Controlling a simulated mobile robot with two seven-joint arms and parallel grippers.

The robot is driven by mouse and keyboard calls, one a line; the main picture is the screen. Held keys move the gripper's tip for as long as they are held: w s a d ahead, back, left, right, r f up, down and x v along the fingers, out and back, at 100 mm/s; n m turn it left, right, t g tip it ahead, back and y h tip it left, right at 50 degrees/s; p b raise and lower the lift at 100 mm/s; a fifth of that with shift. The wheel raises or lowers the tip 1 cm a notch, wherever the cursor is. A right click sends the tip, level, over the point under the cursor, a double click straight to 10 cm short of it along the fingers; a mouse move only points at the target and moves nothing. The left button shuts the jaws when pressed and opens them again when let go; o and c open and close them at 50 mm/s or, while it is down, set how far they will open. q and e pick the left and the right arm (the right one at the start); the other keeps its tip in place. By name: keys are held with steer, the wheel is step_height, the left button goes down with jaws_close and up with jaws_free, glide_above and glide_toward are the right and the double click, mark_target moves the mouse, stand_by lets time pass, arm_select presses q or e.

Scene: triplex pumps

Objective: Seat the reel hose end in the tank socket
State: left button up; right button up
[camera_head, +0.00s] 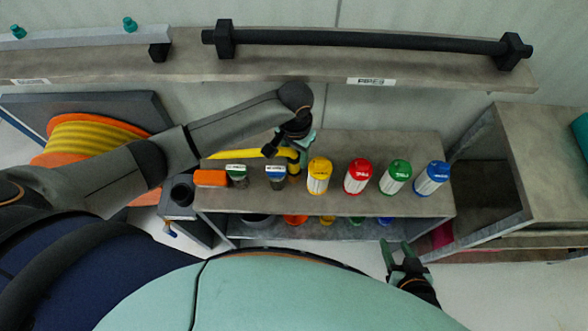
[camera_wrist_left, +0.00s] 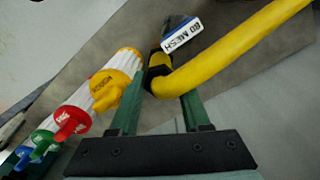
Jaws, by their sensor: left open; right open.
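The yellow hose (camera_head: 238,154) runs from the orange reel (camera_head: 66,128) at the left to the bench top. Its bent end with a black collar shows in the left wrist view (camera_wrist_left: 185,78). My left gripper (camera_head: 296,152) is open above the bench at this hose end. In the left wrist view its fingers (camera_wrist_left: 160,105) stand either side of the bend; I cannot tell if they touch it. My right gripper (camera_head: 404,257) is open and empty in front of the bench. I cannot clearly identify the tank socket; a dark round opening (camera_head: 181,190) stands left of the bench.
Yellow (camera_head: 319,176), red (camera_head: 358,177), green (camera_head: 396,177) and blue (camera_head: 432,178) capped canisters stand in a row on the bench. An orange block (camera_head: 210,178) and small labelled jars (camera_head: 276,176) sit left of them. A black pipe (camera_head: 365,39) lies on the wall shelf.

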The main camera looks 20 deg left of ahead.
arm_select(q)
step_height(320, 180, down, 5)
steer(key=shift+s+r+b, duration=0.1)
steer(key=shift+s+b, duration=0.05)
steer(key=shift+b, duration=0.15)
steer(key=shift+a, duration=0.1)
jaws_close()
steer(key=shift+r, duration=0.1)
